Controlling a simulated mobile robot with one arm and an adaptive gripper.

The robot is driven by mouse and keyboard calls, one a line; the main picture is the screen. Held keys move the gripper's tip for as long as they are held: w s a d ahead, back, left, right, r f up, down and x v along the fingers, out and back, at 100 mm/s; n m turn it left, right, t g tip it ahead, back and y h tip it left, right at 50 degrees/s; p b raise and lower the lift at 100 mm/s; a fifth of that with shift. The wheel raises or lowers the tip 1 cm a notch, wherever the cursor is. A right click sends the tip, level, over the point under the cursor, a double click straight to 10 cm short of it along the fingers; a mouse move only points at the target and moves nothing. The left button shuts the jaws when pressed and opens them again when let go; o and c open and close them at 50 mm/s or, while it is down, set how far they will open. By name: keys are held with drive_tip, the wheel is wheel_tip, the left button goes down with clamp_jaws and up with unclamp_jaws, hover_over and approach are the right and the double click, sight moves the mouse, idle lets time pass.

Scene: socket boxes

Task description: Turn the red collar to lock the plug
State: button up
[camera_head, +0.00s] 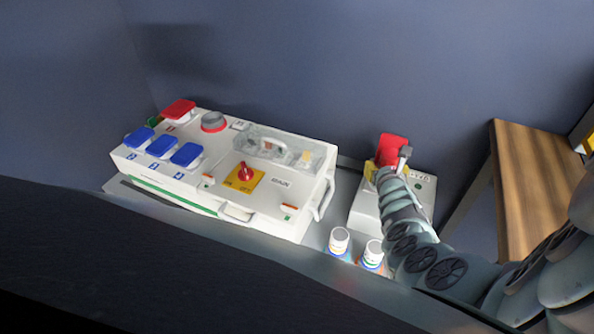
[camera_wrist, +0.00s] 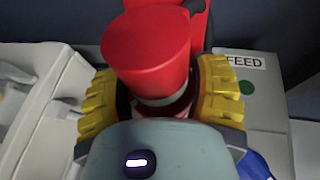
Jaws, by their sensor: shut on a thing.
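A red plug (camera_wrist: 147,45) stands in a socket on a pale box labelled FEED (camera_wrist: 265,120); in the head view the plug (camera_head: 393,145) rises from the top of that box (camera_head: 364,213). My gripper (camera_wrist: 158,100) has its two yellow ribbed pads on either side of the red part at the plug's lower end. It is shut on this red collar (camera_wrist: 177,109), of which only a little shows between the pads. In the head view my gripper (camera_head: 383,174) is mostly hidden by my arm. The collar's turn angle cannot be told.
A large white panel box (camera_head: 225,211) stands to the left, with blue and red socket covers and a red switch on a yellow plate. Two small white-lidded containers (camera_head: 339,240) (camera_head: 372,253) stand in front, close to my arm. A wooden table (camera_head: 540,190) is at the right.

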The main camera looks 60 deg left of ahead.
drive_tip(key=shift+r, duration=0.1)
drive_tip(key=o, duration=1.2)
